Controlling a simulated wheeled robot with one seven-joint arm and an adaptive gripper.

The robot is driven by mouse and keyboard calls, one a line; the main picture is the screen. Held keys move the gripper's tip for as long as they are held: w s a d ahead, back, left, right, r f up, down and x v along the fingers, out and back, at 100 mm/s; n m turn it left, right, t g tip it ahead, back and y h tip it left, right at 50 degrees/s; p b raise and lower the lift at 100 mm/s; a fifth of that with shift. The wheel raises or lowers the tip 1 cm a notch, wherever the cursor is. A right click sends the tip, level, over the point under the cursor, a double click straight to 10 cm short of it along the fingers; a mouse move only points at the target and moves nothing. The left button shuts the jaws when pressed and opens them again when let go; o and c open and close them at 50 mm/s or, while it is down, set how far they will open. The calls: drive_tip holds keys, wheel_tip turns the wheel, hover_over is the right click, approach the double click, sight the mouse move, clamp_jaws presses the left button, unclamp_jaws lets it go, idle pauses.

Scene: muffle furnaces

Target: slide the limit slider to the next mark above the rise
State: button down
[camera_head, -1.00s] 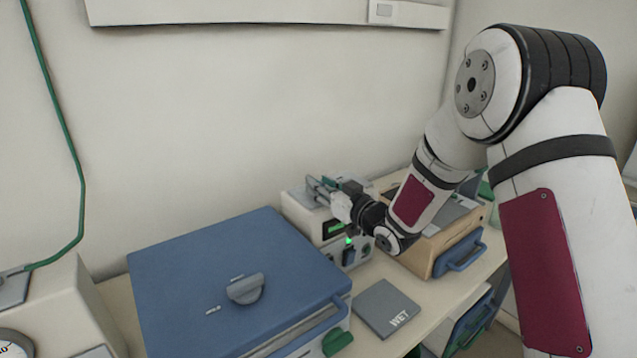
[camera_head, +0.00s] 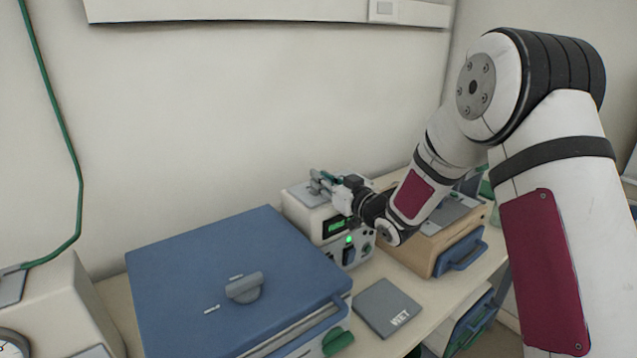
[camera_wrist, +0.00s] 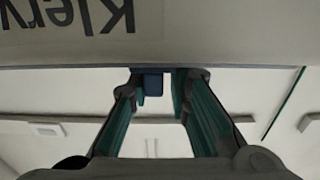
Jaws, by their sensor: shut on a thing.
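My gripper (camera_head: 322,182) is at the top front of a white control box (camera_head: 303,218) in the head view, left of the wooden-sided unit. In the wrist view my gripper (camera_wrist: 155,78) has its two green-lined fingers on either side of a small dark blue block (camera_wrist: 152,85), which looks like the slider's knob. It is shut on this block. The box face with upside-down lettering (camera_wrist: 70,22) lies just beyond the fingertips. The slider's scale and marks cannot be read in either view. The box shows a green display (camera_head: 337,225) and a lit green lamp (camera_head: 349,240).
A large blue-lidded furnace (camera_head: 225,265) stands left of the box. A grey plate marked WET (camera_head: 385,305) lies on the bench in front. A wooden-sided unit with a blue handle (camera_head: 462,252) stands at right. The wall is close behind.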

drive_tip(key=w+d+b, duration=0.1)
drive_tip(key=d, duration=0.1)
drive_tip(key=w+d+b, duration=0.1)
drive_tip(key=w+d, duration=0.1)
drive_tip(key=w+d+b, duration=0.1)
drive_tip(key=w+d, duration=0.1)
drive_tip(key=shift+d, duration=0.25)
drive_tip(key=shift+w+d+r, duration=0.1)
drive_tip(key=shift+w+d, duration=0.05)
drive_tip(key=shift+d, duration=0.35)
drive_tip(key=c, duration=1.6)
unclamp_jaws()
drive_tip(key=shift+w+d, duration=0.1)
drive_tip(key=shift+c, duration=0.2)
drive_tip(key=v, duration=1.2)
